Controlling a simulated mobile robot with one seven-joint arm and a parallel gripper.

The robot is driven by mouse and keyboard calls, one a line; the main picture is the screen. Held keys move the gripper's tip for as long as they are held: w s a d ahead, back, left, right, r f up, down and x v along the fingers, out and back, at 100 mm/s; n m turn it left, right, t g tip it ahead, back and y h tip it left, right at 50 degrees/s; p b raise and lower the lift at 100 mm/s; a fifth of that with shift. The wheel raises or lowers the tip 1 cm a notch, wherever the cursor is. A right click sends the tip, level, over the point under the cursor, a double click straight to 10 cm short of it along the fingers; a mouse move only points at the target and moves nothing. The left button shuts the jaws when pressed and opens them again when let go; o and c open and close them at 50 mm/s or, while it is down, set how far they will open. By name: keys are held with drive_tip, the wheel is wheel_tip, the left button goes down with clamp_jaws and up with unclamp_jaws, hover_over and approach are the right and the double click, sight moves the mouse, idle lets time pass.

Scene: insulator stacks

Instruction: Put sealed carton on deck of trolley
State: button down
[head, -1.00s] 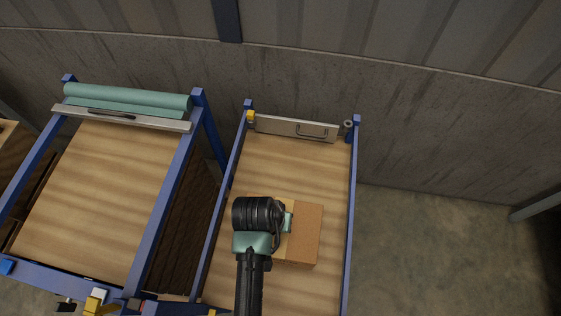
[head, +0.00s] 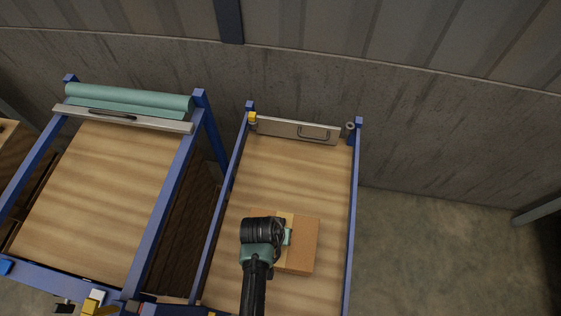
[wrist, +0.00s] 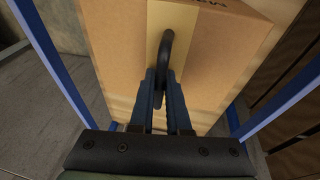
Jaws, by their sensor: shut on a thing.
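The sealed carton (head: 302,246) is a brown box with a paler tape strip. My gripper (wrist: 166,92) is shut on the dark handle (wrist: 167,45) on the carton's taped face, as the wrist view shows. In the head view my wrist hides the carton's left part. The carton is over the wooden deck (head: 290,180) of the right-hand blue-framed trolley (head: 353,200), inside its side rails. I cannot tell whether the carton's underside touches the deck.
A second blue-framed wooden surface (head: 100,190) stands to the left, with a teal roll (head: 130,98) at its back. A grey panel with a handle (head: 295,130) closes the trolley's far end. The deck behind the carton is clear.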

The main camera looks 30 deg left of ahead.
drive_tip(key=shift+w, duration=0.15)
drive_tip(key=c, duration=1.3)
unclamp_jaws()
drive_tip(key=shift+f, duration=0.1)
drive_tip(key=o, duration=0.4)
drive_tip(key=shift+s, duration=0.2)
drive_tip(key=p+v, duration=0.1)
drive_tip(key=v, duration=1.1)
drive_tip(key=shift+w, duration=0.1)
